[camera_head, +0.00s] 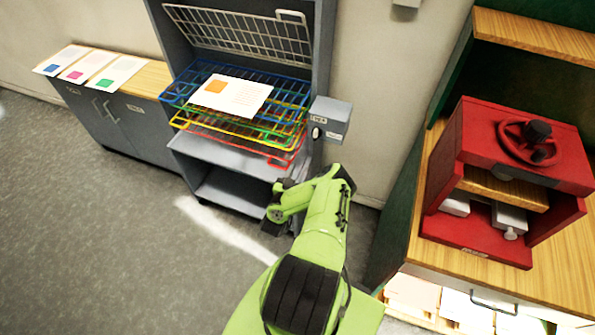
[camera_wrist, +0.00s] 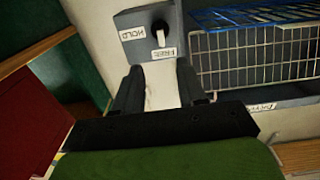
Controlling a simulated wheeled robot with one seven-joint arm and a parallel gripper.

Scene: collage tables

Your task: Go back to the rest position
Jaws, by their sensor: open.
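My gripper (camera_wrist: 160,72) is open, with its two dark fingers apart and only a pale surface showing between them. In the wrist view the fingers point toward a grey control box (camera_wrist: 133,25) with a "HOLD" label and a small light lever (camera_wrist: 160,38). I cannot tell how large the gap to the box is. In the head view my green arm reaches forward to the right front of the rack, and its wrist is below the grey control box (camera_head: 337,112). The fingertips are hard to make out there.
A grey rack cabinet holds coloured wire shelves (camera_head: 180,88); a sheet (camera_head: 232,96) lies on the top blue one. The raised white grid (camera_head: 240,35) is above. A low cabinet (camera_head: 118,125) with several prints is left. A red press (camera_head: 480,150) stands right. Floor at left is clear.

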